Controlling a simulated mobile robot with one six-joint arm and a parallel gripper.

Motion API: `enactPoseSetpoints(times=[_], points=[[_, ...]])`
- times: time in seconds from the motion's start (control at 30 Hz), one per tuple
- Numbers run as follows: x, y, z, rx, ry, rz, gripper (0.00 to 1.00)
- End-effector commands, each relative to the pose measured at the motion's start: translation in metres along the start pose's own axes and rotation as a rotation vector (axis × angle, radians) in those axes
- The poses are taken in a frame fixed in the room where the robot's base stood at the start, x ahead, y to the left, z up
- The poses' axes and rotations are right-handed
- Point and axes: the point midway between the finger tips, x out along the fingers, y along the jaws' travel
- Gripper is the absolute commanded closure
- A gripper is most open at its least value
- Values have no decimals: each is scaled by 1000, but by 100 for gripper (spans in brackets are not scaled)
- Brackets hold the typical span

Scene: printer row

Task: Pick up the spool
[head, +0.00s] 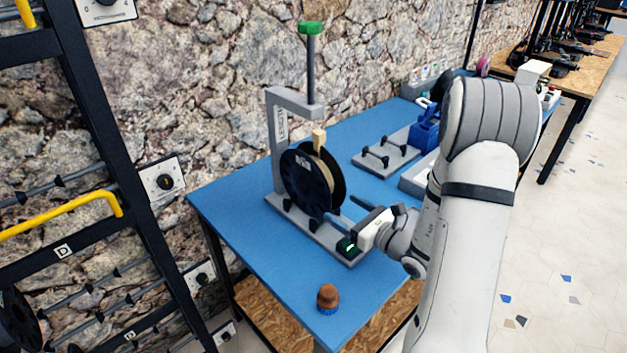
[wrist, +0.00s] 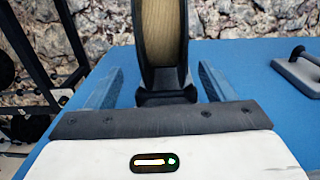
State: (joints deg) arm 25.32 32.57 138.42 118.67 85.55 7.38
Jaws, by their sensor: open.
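The spool (head: 304,183) has black side discs with tan filament wound between them. It stands upright on the base of a grey stand (head: 277,128), beside the stand's post. In the wrist view the spool (wrist: 161,32) shows edge-on, midway between the fingers, with a dark cradle-like part below it. My gripper (head: 338,219) is at the spool's near right side, low over the stand's base. In the wrist view my gripper (wrist: 159,72) is open, one finger on each side of the spool with gaps on both sides. Contact is not visible.
The stand's arm with a green knob (head: 310,28) rises above the spool. A brown knob-like brush (head: 328,298) stands on the blue table (head: 270,285) at the front. A grey plate with handles (head: 386,158) and a blue device (head: 424,133) are behind. A black rack stands left.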

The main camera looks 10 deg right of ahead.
Motion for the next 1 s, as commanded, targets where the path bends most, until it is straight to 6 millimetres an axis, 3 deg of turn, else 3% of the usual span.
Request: enactPoseSetpoints(times=[0.2,0.73,1.0], points=[[2,-6,-4,10,-2,-25,24],[67,-6,-12,8,-2,-27,24],[74,-6,-13,9,-1,-30,24]])
